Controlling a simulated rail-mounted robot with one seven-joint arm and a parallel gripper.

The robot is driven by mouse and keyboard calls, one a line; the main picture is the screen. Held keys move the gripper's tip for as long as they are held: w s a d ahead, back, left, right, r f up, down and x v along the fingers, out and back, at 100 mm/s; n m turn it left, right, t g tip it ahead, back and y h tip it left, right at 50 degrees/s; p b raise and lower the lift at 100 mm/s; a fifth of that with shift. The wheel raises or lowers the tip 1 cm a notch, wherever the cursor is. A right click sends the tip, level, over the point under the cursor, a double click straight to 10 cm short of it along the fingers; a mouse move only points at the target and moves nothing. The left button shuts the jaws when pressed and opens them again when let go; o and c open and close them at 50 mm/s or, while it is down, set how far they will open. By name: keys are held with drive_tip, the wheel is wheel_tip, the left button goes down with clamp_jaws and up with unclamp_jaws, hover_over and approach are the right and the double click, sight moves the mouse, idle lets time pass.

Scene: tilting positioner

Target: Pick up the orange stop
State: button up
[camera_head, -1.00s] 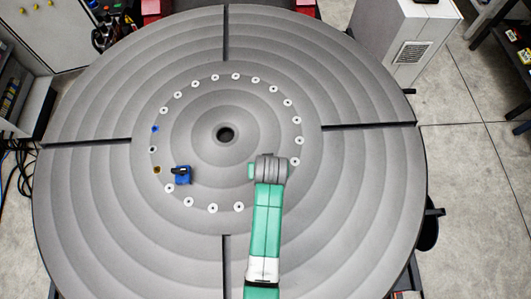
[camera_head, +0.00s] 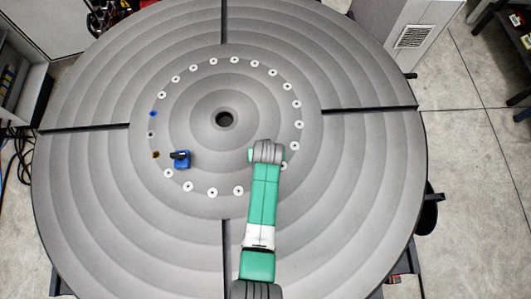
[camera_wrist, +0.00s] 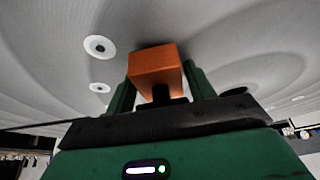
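The orange stop (camera_wrist: 154,68) is a block in the middle of the wrist view. My gripper (camera_wrist: 163,80) has one green finger on each side of it, and both look pressed against its sides. The far end of the stop is close to the grey disc (camera_wrist: 230,25), with a dark patch beside it. I cannot tell whether it touches the disc. In the head view, my arm's end hides the gripper and the stop, over the lower right of the ring of holes on the disc (camera_head: 350,190).
A blue stop with a black top (camera_head: 182,160) stands at the left of the ring. A blue-marked hole (camera_head: 153,114) and an orange-brown one (camera_head: 156,155) lie near it. Several white washers (camera_head: 212,192) line the ring. A grey cabinet (camera_head: 412,38) stands beyond the disc.

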drive_tip(key=c, duration=1)
drive_tip(key=shift+r, duration=0.15)
drive_tip(key=shift+r, duration=0.55)
wheel_tip(320, 180, up, 2)
drive_tip(key=shift+r, duration=0.15)
drive_tip(key=s, duration=0.5)
drive_tip(key=s+r, duration=0.1)
drive_tip(key=s, duration=1)
drive_tip(key=shift+d+r, duration=0.2)
drive_tip(key=shift+d, duration=0.2)
